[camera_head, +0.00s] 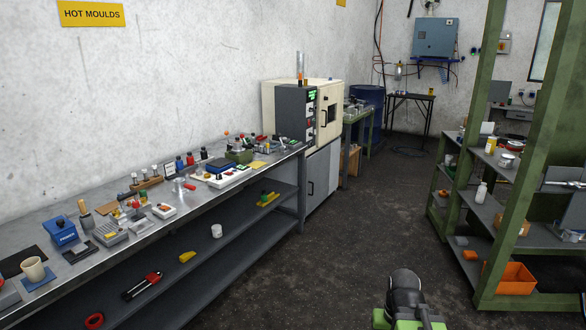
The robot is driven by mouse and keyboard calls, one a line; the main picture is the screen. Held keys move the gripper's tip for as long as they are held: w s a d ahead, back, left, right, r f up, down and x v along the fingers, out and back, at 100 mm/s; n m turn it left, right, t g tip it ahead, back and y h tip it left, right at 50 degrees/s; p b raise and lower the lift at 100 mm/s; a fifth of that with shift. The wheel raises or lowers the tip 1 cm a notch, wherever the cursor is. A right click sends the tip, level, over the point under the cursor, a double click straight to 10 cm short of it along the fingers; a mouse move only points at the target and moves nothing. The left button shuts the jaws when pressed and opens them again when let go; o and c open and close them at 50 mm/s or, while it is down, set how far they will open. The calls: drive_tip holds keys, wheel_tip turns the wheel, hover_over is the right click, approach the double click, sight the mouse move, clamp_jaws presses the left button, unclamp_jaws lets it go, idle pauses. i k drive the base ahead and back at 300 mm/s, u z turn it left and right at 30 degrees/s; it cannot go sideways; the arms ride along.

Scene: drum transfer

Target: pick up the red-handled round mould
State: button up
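A long metal bench (262,166) runs along the left wall under a yellow "HOT MOULDS" sign (91,14). Among the many small items on it is a small piece with a red handle-like part (188,186), near the middle of the bench. It is too small for me to tell if it is the red-handled round mould. A dark and green part of my own body shows at the bottom, right of centre, well away from the bench. No gripper fingers can be made out.
A lower shelf (235,240) holds a red-handled tool (142,286), a white cup (216,231) and a red ring (95,321). A cream and grey machine (322,150) stands past the bench. Green shelving (494,240) with an orange bin (510,279) stands right. The floor between (350,245) is clear.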

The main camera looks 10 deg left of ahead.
sight(181, 188)
drive_tip(key=u, duration=0.6)
drive_tip(key=i, duration=1.85)
drive_tip(key=u, duration=1.6)
drive_tip(key=i, duration=1)
drive_tip(key=u, duration=0.65)
